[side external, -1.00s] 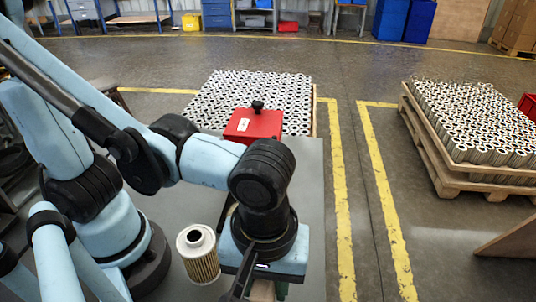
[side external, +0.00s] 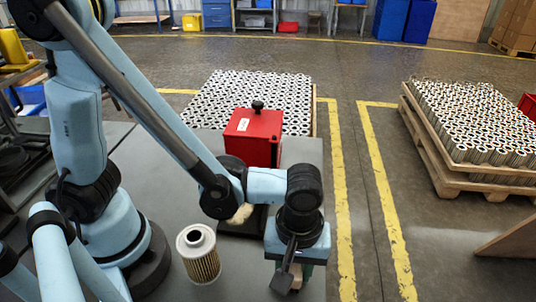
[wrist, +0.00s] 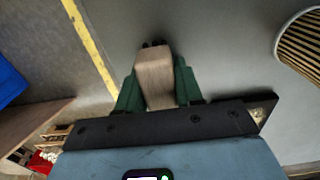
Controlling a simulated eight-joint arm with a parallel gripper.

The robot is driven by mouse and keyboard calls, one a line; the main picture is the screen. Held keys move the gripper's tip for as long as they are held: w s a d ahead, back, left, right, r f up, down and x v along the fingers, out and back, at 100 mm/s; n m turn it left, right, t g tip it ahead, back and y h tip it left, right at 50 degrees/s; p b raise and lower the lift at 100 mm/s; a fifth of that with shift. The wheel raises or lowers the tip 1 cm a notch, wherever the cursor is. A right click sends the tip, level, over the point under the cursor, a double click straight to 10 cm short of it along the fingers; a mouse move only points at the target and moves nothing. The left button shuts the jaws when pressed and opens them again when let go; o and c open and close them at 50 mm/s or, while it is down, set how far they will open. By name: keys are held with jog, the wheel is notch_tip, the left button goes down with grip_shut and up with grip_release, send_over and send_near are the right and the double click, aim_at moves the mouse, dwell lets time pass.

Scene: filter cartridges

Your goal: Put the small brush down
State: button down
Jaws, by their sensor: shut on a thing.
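The small brush shows in the wrist view as a pale wooden block (wrist: 155,78) with dark tips at its far end. My gripper (wrist: 157,84) is shut on it, with a green finger on each side. In the side view my gripper (side external: 296,274) points down over the right front part of the grey table (side external: 240,280). The brush is mostly hidden there. I cannot tell whether it touches the table.
A filter cartridge (side external: 200,264) stands upright left of my gripper. A red box (side external: 253,136) with a black knob stands at the table's back. A small tan thing (side external: 241,213) shows partly behind my arm. Pallets of cartridges (side external: 476,118) stand on the floor beyond.

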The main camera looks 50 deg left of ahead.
jog(key=shift+f, duration=0.3)
jog(key=c, duration=0.7)
grip_release()
jog(key=shift+c, duration=0.2)
jog(key=shift+r, duration=0.1)
notch_tip(320, 180, up, 12)
jog(key=shift+f, duration=0.1)
jog(key=w+a+r+m+t, duration=0.1)
jog(key=w+a+m+t, duration=0.1)
jog(key=a, duration=0.8)
jog(key=w+a+r+m+t, duration=0.1)
jog(key=w+a+m+t, duration=0.2)
jog(key=a, duration=0.7)
jog(key=m+t, duration=0.2)
jog(key=m, duration=0.2)
jog(key=shift+w+a, duration=0.15)
jog(key=shift+w, duration=0.1)
